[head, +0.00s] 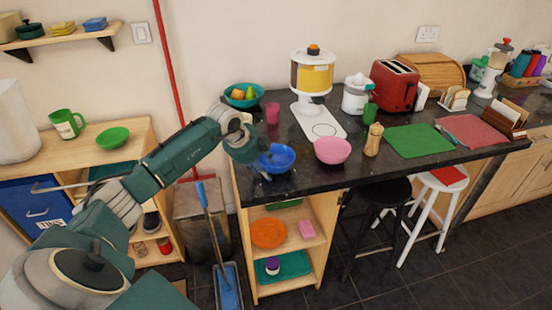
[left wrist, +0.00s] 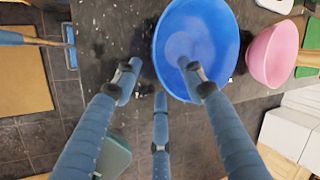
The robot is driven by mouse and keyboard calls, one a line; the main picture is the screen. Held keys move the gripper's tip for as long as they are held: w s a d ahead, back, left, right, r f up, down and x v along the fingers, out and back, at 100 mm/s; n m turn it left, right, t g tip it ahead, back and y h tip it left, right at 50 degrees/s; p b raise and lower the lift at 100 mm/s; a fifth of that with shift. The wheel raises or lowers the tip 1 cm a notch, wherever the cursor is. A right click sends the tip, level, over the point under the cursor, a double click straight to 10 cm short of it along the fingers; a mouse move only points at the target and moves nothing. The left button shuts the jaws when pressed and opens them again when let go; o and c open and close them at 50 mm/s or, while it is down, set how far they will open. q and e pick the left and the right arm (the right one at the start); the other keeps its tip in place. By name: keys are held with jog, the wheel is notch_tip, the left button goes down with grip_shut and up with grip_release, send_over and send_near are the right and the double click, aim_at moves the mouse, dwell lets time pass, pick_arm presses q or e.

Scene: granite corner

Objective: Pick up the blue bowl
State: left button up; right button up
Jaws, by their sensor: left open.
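The blue bowl (head: 277,158) sits near the front left edge of the dark granite counter. In the left wrist view the blue bowl (left wrist: 196,40) fills the upper middle. My left gripper (head: 255,163) is at the bowl's left side in the head view. In the left wrist view the left gripper (left wrist: 160,86) has its fingers spread apart. One finger overlaps the bowl's inside; the other two show outside its rim. I cannot tell whether any finger touches the bowl. My right gripper is in neither view.
A pink bowl (head: 332,151) stands just right of the blue bowl. A teal bowl with fruit (head: 244,96), a pink cup (head: 272,113) and a white and yellow dispenser (head: 312,85) stand behind. A wooden pepper mill (head: 374,140) is further right. The counter's front edge is close.

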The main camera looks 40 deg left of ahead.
pick_arm(q)
jog(key=shift+w+f, duration=0.2)
jog(key=shift+f, duration=0.1)
jog(key=shift+s, duration=0.1)
grip_shut()
jog(key=shift+r, duration=0.1)
jog(key=shift+r, duration=0.1)
